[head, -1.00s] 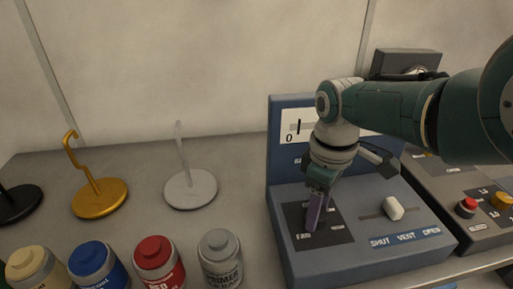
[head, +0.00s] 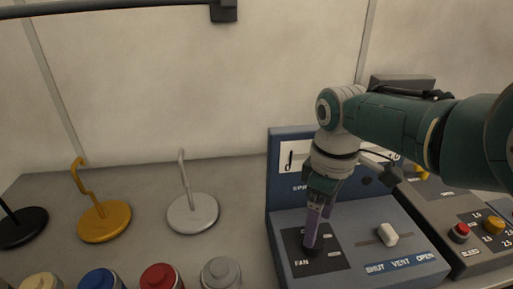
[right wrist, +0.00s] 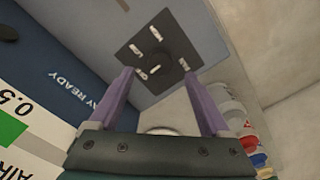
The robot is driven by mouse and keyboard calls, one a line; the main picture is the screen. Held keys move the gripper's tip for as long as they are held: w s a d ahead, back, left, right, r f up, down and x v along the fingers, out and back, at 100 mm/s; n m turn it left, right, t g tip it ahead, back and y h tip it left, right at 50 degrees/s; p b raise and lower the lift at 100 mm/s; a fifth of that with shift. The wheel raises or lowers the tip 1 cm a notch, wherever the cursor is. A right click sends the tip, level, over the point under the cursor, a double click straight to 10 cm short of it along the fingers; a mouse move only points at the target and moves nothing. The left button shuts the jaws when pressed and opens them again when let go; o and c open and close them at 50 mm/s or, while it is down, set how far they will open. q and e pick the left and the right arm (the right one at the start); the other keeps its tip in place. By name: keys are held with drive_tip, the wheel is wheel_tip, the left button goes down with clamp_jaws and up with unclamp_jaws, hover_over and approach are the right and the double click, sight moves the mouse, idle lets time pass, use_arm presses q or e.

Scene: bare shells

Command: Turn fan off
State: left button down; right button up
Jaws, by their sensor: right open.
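The fan control is a dark knob (right wrist: 172,70) on a black square plate (right wrist: 155,50) with small white labels, seen in the right wrist view. In the head view its plate (head: 338,262), marked FAN, lies at the left of the blue-grey control panel (head: 385,272). My right gripper (head: 311,246) points down over this plate, and its purple fingers hide most of the knob. In the right wrist view its fingers (right wrist: 160,75) are spread apart, with the knob beyond and between the tips. Whether they touch it I cannot tell. My left gripper is not in view.
A white vent slider (head: 388,234) sits right of the plate. Another panel with a red button (head: 459,232) and a yellow one (head: 493,225) stands further right. Hooked stands, one yellow (head: 104,222) and one white (head: 192,213), and several paint cans (head: 161,277) are at left.

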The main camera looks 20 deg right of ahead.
use_arm(q)
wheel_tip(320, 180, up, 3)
drive_tip(key=shift+p, duration=0.8)
use_arm(e)
wheel_tip(320, 180, up, 5)
drive_tip(key=shift+r, duration=0.1)
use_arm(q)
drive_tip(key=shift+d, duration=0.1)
use_arm(e)
drive_tip(key=s+a+f+m+t, duration=0.2)
drive_tip(key=s+a, duration=0.1)
drive_tip(key=s, duration=0.8)
drive_tip(key=s+a+r+m+t, duration=0.2)
drive_tip(key=s+a+r+m, duration=0.1)
drive_tip(key=s+r, duration=0.7)
use_arm(q)
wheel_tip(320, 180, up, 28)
drive_tip(key=p, duration=2.8)
use_arm(e)
wheel_tip(320, 180, up, 26)
drive_tip(key=shift+s+a+n, duration=0.15)
drive_tip(key=shift+n, duration=0.15)
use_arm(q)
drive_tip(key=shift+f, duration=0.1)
use_arm(e)
drive_tip(key=shift+f, duration=0.1)
